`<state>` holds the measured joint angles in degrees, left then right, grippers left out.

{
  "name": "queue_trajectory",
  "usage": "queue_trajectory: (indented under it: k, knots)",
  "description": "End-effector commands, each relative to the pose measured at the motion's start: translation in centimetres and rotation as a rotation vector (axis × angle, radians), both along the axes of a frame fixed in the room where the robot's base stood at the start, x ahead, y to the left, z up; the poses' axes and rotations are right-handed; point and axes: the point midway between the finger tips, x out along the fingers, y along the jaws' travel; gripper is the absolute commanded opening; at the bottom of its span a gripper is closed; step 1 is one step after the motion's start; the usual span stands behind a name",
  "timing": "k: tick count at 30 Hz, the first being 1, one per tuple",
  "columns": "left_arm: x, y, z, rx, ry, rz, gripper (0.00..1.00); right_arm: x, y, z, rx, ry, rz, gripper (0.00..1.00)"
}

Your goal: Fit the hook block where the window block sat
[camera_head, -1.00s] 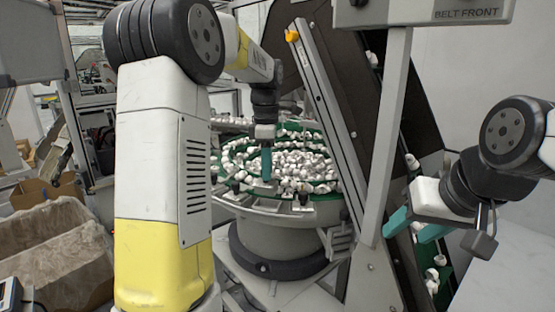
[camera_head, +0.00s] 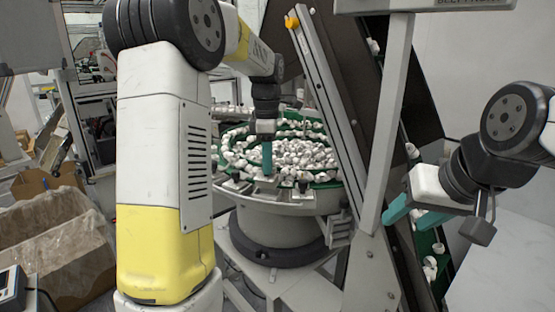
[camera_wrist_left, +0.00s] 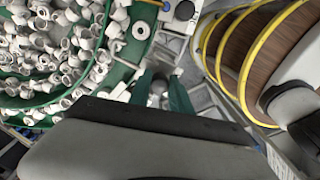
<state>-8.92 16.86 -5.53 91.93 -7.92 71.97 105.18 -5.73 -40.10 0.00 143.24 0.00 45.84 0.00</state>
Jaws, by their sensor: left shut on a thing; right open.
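My left gripper (camera_head: 267,156) points down at the near rim of the bowl feeder (camera_head: 280,204). In the left wrist view its two teal fingers (camera_wrist_left: 165,95) are close together, shut on a small grey piece (camera_wrist_left: 158,87). The fingers hide most of this piece, so I cannot tell whether it is the hook block or the window block. Grey metal fixtures (camera_head: 238,186) sit along the feeder's near rim, close to the left gripper. I cannot make out an empty block seat.
The feeder bowl holds many white caps (camera_head: 300,152) on green tracks. A grey post (camera_head: 388,130) and the inclined belt (camera_head: 425,240) stand right of it. Cardboard boxes (camera_head: 62,262) stand at the left. In the left wrist view, yellow-edged coils (camera_wrist_left: 250,55) lie at the right.

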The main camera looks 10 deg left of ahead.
Motion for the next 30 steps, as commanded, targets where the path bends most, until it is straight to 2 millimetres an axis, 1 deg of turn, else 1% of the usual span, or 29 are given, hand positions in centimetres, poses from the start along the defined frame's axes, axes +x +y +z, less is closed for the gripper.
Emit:
queue_trajectory:
  k: [13, 30]
  knots:
    - [0.0, 0.0, -0.2, 0.0, 0.0, 0.0, 0.0, 0.0, 0.0, 0.0, 0.0, 0.0, 0.0, 0.5]
    - [0.0, 0.0, -1.7, 0.0, 0.0, 0.0, 0.0, 0.0, 0.0, 0.0, 0.0, 0.0, 0.0, 0.5]
